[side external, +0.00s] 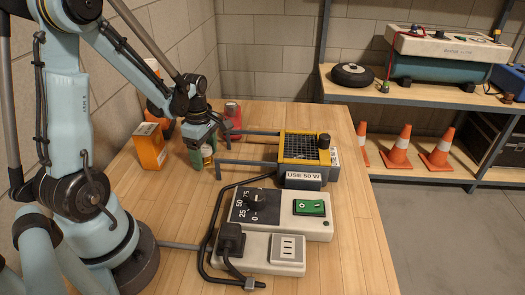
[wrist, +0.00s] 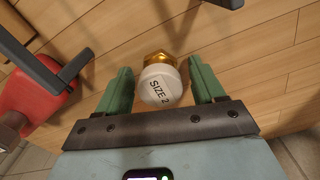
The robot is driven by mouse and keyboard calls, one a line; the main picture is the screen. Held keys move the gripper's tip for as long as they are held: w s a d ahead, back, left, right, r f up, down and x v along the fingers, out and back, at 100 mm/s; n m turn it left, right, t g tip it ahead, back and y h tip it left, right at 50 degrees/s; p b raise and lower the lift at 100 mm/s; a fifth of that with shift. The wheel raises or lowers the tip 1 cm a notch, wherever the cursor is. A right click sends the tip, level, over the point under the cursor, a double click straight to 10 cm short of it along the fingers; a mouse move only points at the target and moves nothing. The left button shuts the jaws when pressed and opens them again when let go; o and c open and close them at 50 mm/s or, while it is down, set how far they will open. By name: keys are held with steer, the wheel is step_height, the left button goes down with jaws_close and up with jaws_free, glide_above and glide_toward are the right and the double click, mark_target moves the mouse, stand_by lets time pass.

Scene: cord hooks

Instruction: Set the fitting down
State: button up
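The fitting (wrist: 161,86) has a round white cap marked "SIZE 2" and a brass hex part beyond it. In the wrist view it sits between the two green fingers of my gripper (wrist: 160,68), with a narrow gap on each side, so the fingers look open around it. In the side view my gripper (side external: 202,158) is low over the wooden table, and the fitting (side external: 207,151) shows partly between the fingers. Whether its lower end touches the table is hard to tell.
A yellow-framed heater (side external: 300,150) labelled "USE 50 W" has two dark bars reaching toward my gripper. An orange box (side external: 149,146) stands left, a red object (side external: 232,114) behind. A control unit (side external: 275,212) with dial, switch and cable fills the front.

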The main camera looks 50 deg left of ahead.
mark_target(204, 148)
step_height(204, 148, up, 12)
steer(key=d+r+m+t, duration=0.1)
steer(key=d+m+t, duration=0.6)
steer(key=d+m, duration=0.9)
steer(key=shift+d+r+m, duration=0.15)
steer(key=shift+r+m, duration=0.05)
steer(key=shift+m, duration=3.8)
